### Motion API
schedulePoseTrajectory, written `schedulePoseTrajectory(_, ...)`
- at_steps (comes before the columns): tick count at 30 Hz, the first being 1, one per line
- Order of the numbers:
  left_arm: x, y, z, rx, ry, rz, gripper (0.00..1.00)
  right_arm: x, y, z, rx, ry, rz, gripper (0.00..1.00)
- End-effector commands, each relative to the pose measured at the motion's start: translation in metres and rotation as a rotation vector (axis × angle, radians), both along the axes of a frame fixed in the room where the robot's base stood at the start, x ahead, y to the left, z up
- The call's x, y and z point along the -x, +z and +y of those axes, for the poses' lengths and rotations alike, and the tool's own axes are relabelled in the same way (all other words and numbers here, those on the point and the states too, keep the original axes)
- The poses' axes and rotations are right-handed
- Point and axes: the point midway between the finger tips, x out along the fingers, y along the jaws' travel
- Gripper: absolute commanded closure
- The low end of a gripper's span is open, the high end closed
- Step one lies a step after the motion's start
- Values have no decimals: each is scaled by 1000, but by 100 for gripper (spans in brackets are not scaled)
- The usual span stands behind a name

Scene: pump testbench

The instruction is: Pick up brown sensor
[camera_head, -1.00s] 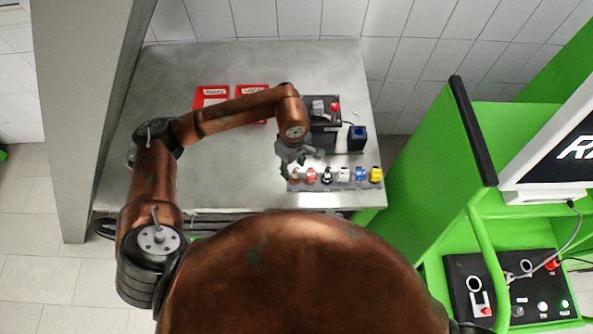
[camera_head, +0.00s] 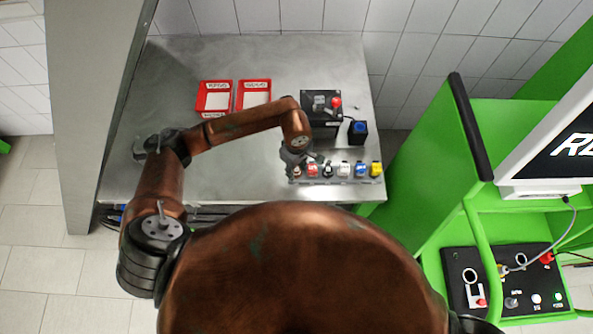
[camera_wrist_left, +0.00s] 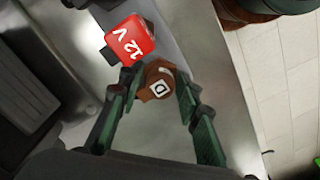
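The brown sensor (camera_wrist_left: 158,82), with a white "D" mark on top, stands between the fingertips in the left wrist view. In the head view, the brown sensor (camera_head: 296,172) is at the left end of the row, partly covered by my gripper. My left gripper (camera_head: 294,163) points down over that end. In the left wrist view, the green fingers of my left gripper (camera_wrist_left: 157,86) are apart, one on each side of the sensor. They look close to its sides; contact cannot be made out. My right gripper is not in view.
Several other coloured sensors, such as a yellow one (camera_head: 376,169), continue the row rightward. A black box (camera_head: 321,108) with a red button stands behind. Two red trays (camera_head: 214,97) lie farther left.

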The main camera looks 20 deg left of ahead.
Motion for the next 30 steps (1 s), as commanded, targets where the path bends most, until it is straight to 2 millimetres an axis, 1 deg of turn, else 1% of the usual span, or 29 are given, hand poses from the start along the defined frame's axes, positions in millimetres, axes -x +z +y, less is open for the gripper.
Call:
schedulePoseTrajectory(1,0,0,0,0,0,0,76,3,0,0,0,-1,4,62)
schedulePoseTrajectory(6,0,0,0,0,1,0,87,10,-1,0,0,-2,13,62)
schedulePoseTrajectory(13,0,1,0,0,1,-1,87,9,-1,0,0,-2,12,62)
schedulePoseTrajectory(17,-1,5,0,0,0,-1,87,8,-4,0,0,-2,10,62)
schedulePoseTrajectory(20,-1,14,1,-1,-1,-4,87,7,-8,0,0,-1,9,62)
schedulePoseTrajectory(23,-2,27,0,-1,-2,-5,87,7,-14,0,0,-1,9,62)
schedulePoseTrajectory(30,28,67,-11,2,-5,-5,87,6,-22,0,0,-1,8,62)
